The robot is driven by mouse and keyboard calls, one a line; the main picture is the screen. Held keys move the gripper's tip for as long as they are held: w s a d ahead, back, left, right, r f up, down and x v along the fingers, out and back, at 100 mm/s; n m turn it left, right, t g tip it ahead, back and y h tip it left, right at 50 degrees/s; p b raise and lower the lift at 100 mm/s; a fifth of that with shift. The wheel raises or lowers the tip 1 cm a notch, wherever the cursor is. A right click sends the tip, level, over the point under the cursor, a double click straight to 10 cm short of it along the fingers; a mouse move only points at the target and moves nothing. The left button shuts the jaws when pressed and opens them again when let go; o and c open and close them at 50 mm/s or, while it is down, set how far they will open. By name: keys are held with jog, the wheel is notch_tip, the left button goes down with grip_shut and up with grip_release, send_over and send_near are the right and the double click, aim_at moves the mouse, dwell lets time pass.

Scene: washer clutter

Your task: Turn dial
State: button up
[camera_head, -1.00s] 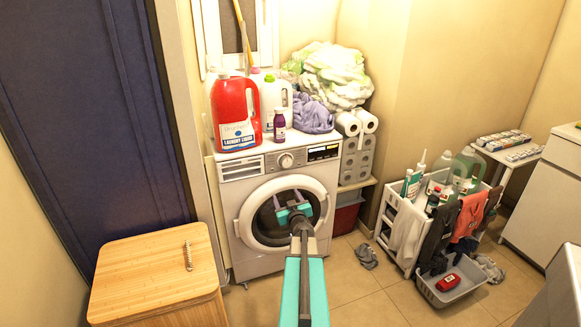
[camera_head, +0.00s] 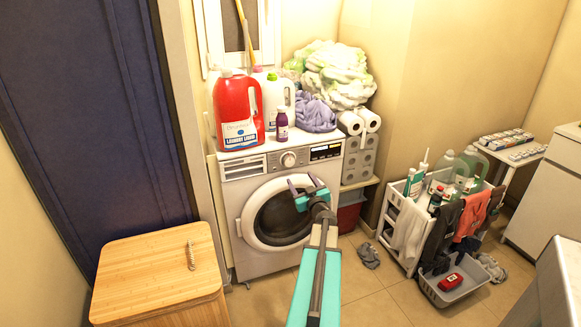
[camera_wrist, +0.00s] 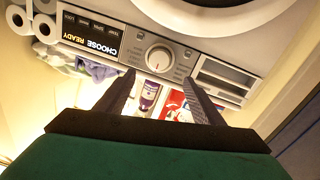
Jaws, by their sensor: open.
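The dial (camera_head: 288,159) is a round, light grey knob in the middle of the white washing machine's (camera_head: 238,190) front panel. In the wrist view, where the panel appears upside down, the dial (camera_wrist: 160,58) shows just past and between my fingertips. My gripper (camera_head: 303,182) is in front of the round door, a little below and right of the dial in the head view. Its two dark fingers (camera_wrist: 158,76) are spread, with nothing between them. They look apart from the dial, though the exact gap is hard to tell.
A red detergent jug (camera_head: 237,110), a white jug and a purple bottle (camera_head: 282,125) stand on top, above the panel. Purple cloth (camera_head: 315,115) lies beside them. A display (camera_wrist: 89,36) sits beside the dial, a drawer (camera_wrist: 220,80) on its other side. A wooden box (camera_head: 150,270) stands front left.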

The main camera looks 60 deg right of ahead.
aim_at(290, 162)
jog(key=shift+x, duration=6.65)
